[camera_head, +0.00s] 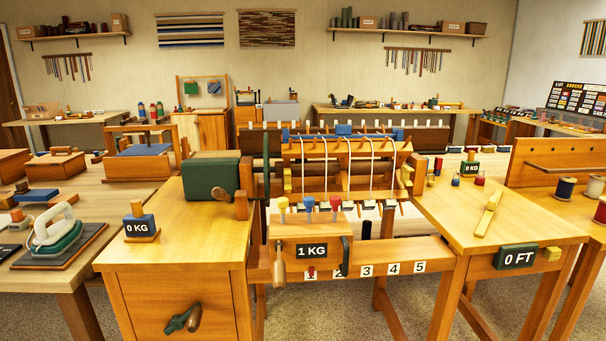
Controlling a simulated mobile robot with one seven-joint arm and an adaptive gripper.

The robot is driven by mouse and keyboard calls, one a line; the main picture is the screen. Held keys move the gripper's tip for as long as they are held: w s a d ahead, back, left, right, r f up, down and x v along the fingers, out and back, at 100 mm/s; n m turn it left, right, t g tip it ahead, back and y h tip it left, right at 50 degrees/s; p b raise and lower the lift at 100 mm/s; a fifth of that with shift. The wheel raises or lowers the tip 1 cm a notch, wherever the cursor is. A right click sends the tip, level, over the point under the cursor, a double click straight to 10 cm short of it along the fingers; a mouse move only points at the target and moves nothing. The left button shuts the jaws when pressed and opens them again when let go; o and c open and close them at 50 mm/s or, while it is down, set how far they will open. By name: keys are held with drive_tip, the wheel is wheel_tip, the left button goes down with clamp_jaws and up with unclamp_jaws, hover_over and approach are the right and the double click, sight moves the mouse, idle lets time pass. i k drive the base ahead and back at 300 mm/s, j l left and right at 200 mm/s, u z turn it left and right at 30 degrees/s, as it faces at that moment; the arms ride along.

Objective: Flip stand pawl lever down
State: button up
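No part is labelled as the stand pawl lever, and I cannot tell which one it is. A yellow lever (487,213) lies tilted on the right wooden top, above a green "0 FT" sign. Yellow wooden pieces (404,176) sit at the loom frame's right side. The loom (345,155) stands in the middle with white cords across it. My gripper is not in view.
A rail numbered 1 to 5 (392,267) runs across. An iron (54,232) rests on the far-left table. Carpet shows below.

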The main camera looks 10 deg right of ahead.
sight(218, 192)
drive_tip(key=i+l+u, duration=0.2)
drive_tip(key=i, duration=0.25)
drive_tip(key=i+l+u, duration=0.25)
drive_tip(key=i, duration=0.2)
